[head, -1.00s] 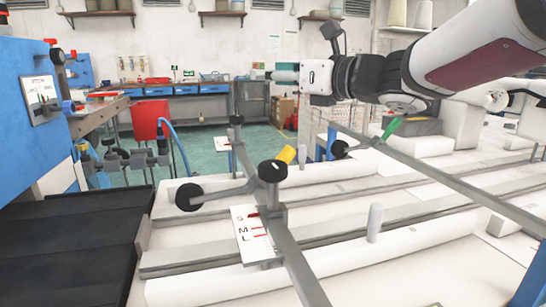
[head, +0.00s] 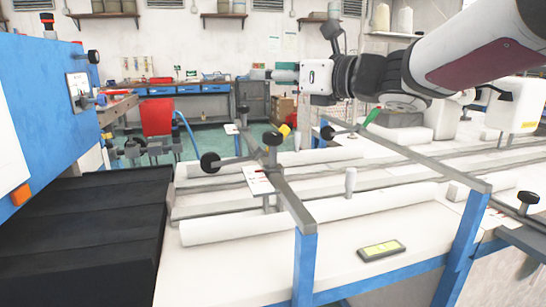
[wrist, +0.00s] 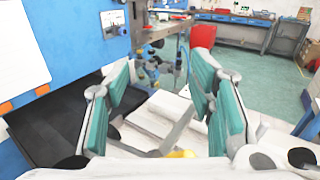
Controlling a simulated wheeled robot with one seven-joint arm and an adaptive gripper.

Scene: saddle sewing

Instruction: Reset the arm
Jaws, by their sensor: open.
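My gripper (wrist: 163,85) shows in the wrist view with its two teal-padded fingers spread apart and nothing between them. In the head view my arm reaches in from the upper right, and the gripper end (head: 284,75) points left, held above the white sewing table (head: 345,238). The gripper touches nothing that I can see. Its fingers are hard to make out in the head view.
Grey rails with black knobs (head: 272,139) and blue posts (head: 304,265) stand on the table. A black ribbed surface (head: 90,235) and a blue machine (head: 45,110) are at left. A yellow-faced device (head: 381,250) lies in front. A red bin (head: 156,117) stands behind.

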